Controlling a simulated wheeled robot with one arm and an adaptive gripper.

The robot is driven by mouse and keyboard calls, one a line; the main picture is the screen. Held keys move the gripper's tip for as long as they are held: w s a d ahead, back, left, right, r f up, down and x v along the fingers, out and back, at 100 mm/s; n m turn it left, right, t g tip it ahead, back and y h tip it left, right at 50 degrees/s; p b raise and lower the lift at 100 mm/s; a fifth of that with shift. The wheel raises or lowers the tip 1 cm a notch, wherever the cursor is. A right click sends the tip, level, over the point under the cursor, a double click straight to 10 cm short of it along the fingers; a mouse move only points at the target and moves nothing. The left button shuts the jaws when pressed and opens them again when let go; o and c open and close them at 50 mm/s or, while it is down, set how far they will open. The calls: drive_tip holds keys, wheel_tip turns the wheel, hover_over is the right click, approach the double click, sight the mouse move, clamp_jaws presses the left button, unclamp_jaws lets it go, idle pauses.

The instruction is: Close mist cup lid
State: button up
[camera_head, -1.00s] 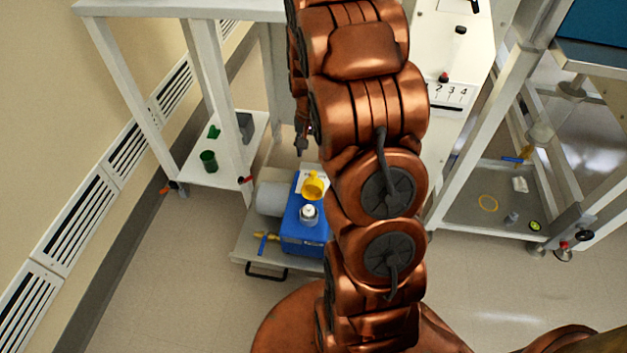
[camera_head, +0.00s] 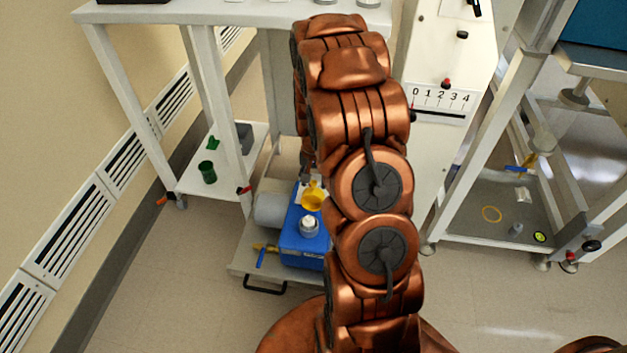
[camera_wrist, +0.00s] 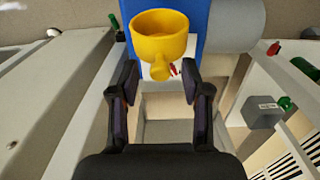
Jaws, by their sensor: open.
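A yellow cup-shaped piece (camera_head: 313,196) with a short tab stands at the blue box (camera_head: 292,243), beside a white-capped bottle (camera_head: 308,226). In the wrist view the yellow cup (camera_wrist: 160,36) shows its hollow, with its tab pointing toward my gripper. I cannot tell which part is the lid. My gripper (camera_wrist: 159,82) is open and empty, its fingers on either side of the tab's line and just short of it. In the head view my gripper (camera_head: 306,172) is partly hidden by my arm, just behind the yellow piece.
A grey cylinder (camera_head: 270,209) lies left of the blue box on a low cart with a black handle (camera_head: 265,286). A white shelf (camera_head: 222,185) holds a green cup (camera_head: 208,172). A white panel with a numbered scale (camera_head: 440,98) stands to the right. The floor at the front left is clear.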

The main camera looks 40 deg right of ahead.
drive_tip(key=shift+c, duration=0.4)
clamp_jaws()
